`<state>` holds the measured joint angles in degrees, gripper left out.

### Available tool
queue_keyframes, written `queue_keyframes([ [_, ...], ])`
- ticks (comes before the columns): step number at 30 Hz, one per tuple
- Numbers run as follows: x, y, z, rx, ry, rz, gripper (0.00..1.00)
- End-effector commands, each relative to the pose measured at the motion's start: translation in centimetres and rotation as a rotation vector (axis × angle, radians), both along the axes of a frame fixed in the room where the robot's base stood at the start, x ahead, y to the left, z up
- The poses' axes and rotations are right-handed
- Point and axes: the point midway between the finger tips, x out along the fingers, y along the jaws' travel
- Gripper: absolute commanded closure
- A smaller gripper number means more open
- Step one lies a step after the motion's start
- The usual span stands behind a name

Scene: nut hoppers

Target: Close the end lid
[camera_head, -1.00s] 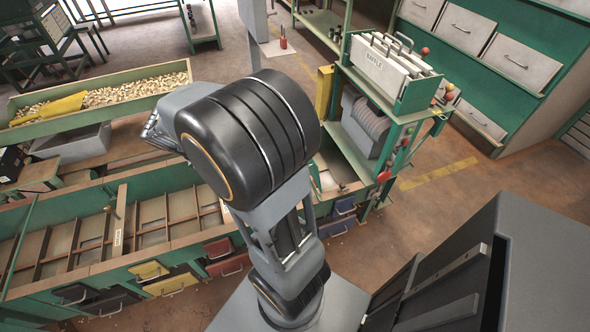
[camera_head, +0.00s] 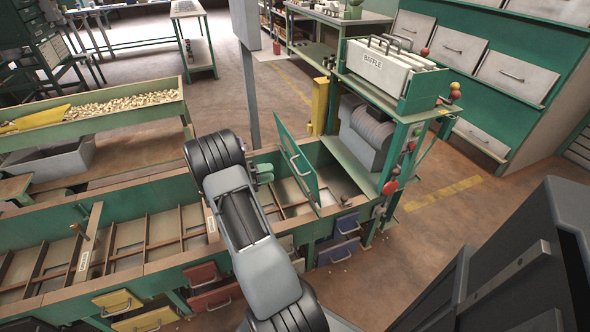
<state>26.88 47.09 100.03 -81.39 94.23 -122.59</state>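The end lid (camera_head: 297,163) is a green panel with a pale bar handle, near the right end of the long green trough (camera_head: 160,253). It stands raised and steeply tilted, and the trough's right end beside it is uncovered. My arm reaches over the trough from the lower middle, and its dark wrist is left of the lid. My gripper is mostly hidden behind my arm. Small greenish rounded parts show beside the wrist, but I cannot tell whether they are its fingers. I see no contact with the lid.
A green stand with a white box marked BAFFLE (camera_head: 385,68) rises just right of the lid, with red knobs on its side. A grey post (camera_head: 247,90) and a yellow post (camera_head: 319,105) stand behind the trough. A nut-filled tray (camera_head: 110,110) lies back left.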

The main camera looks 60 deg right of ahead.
Motion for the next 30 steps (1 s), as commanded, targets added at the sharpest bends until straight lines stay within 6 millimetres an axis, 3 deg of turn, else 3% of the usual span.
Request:
queue_keyframes([
  [6,-2.7,-3.5,-0.3,0.001,-0.002,-0.005,0.67],
  [15,-5.2,-6.9,-0.3,0.0,-0.004,-0.002,0.67],
  [30,-6.0,-8.0,-0.2,0.0,-0.003,0.0,0.67],
])
